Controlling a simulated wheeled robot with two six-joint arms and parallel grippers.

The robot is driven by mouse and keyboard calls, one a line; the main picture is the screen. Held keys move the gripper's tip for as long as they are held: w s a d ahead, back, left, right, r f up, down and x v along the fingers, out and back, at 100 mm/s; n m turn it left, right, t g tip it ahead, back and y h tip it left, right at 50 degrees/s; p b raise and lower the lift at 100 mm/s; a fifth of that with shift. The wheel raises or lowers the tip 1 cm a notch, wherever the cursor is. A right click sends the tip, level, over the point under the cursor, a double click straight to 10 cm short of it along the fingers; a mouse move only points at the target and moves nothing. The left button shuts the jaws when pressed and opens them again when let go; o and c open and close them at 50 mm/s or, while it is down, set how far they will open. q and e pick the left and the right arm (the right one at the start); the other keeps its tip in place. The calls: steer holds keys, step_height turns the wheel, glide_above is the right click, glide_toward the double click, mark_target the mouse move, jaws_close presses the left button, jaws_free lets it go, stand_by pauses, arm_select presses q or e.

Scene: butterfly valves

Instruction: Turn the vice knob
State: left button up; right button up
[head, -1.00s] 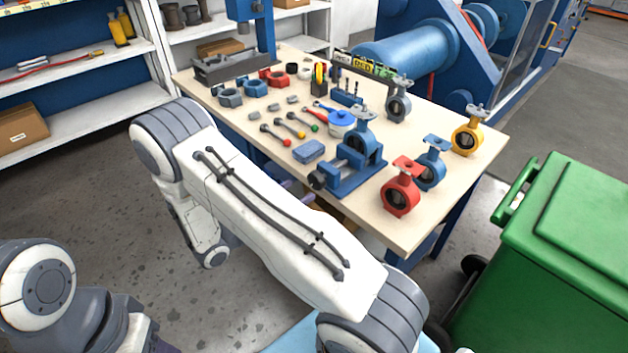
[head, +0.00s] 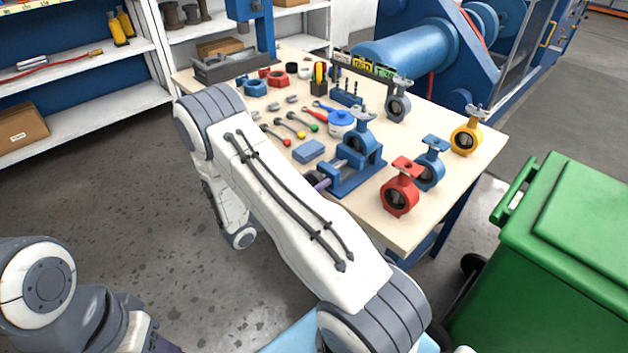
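The blue vice (head: 355,176) stands near the front edge of the workbench, with a blue valve (head: 359,138) upright in its jaws. The vice knob is at its left end, largely covered by a purple finger of my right gripper (head: 319,182). The rest of this gripper is hidden behind my own white forearm. I cannot tell whether its fingers are closed on the knob or only beside it. My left arm shows at the lower left; its fingers are out of view.
A red valve (head: 399,188), a blue valve (head: 431,164) and a yellow valve (head: 467,134) stand right of the vice. A blue block (head: 309,151), a blue-lidded pot (head: 341,122) and several tools lie behind it. A green bin (head: 560,255) stands at right.

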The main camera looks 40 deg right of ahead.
steer(key=shift+m, duration=0.6)
steer(key=o, duration=1.4)
steer(key=shift+a, duration=0.1)
steer(key=a, duration=0.7)
steer(key=a+b, duration=0.1)
steer(key=a, duration=0.2)
steer(key=shift+s+a, duration=0.15)
steer(key=shift+s, duration=0.25)
